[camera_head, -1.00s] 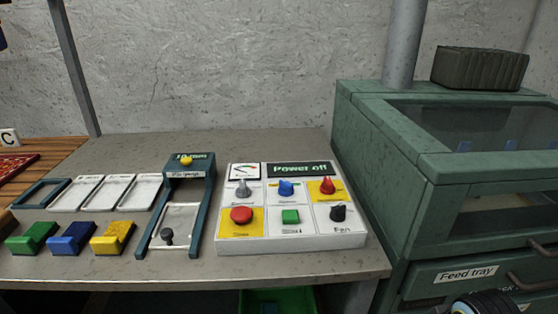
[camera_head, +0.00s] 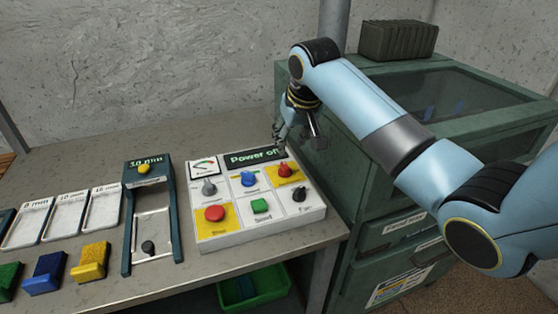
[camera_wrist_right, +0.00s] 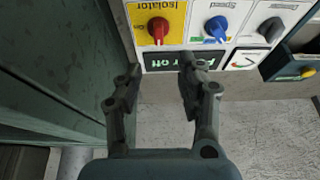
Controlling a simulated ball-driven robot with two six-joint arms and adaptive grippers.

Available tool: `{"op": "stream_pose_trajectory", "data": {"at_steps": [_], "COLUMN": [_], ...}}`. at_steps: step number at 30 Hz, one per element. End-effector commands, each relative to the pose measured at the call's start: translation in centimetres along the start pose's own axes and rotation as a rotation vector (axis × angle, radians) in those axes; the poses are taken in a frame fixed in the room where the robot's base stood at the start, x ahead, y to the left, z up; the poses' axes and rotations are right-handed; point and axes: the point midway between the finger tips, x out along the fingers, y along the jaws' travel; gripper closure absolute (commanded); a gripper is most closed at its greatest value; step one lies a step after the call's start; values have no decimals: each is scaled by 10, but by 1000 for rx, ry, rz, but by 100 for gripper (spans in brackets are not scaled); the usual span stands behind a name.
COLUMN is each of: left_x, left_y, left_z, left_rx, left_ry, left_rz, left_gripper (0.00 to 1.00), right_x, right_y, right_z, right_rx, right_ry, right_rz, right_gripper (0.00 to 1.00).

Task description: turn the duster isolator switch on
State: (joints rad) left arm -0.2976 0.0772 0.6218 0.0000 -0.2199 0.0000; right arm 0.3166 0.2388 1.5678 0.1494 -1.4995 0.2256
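The isolator switch is a red knob (camera_head: 284,169) on a yellow plate at the upper right of the white control panel (camera_head: 262,231). My left gripper is not in view.
A blue knob (camera_head: 248,179), a grey knob (camera_head: 209,187), a black knob (camera_head: 299,194), a red button (camera_head: 214,214) and a green button (camera_head: 261,206) crowd the same panel. The green machine (camera_head: 350,150) stands close on the right. The gauge stand (camera_head: 127,235) is left.

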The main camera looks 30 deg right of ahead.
Motion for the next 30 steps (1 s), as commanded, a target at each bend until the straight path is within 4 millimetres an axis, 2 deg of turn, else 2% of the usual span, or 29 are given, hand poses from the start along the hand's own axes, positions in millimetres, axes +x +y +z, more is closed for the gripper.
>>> {"op": "stream_pose_trajectory", "data": {"at_steps": [15,21,29,30], "left_x": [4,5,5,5], "left_y": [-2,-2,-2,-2], "left_z": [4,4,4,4], "left_rx": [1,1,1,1], "left_ry": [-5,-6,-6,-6], "left_rz": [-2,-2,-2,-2], "left_gripper": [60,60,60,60], "right_x": [90,104,105,105], "right_y": [0,0,0,0], "right_z": [2,2,2,2], "right_rx": [-1,-1,-2,-2], "right_ry": [-3,-2,-1,-1], "right_rz": [0,1,0,0], "right_gripper": [62,62,62,65]}}
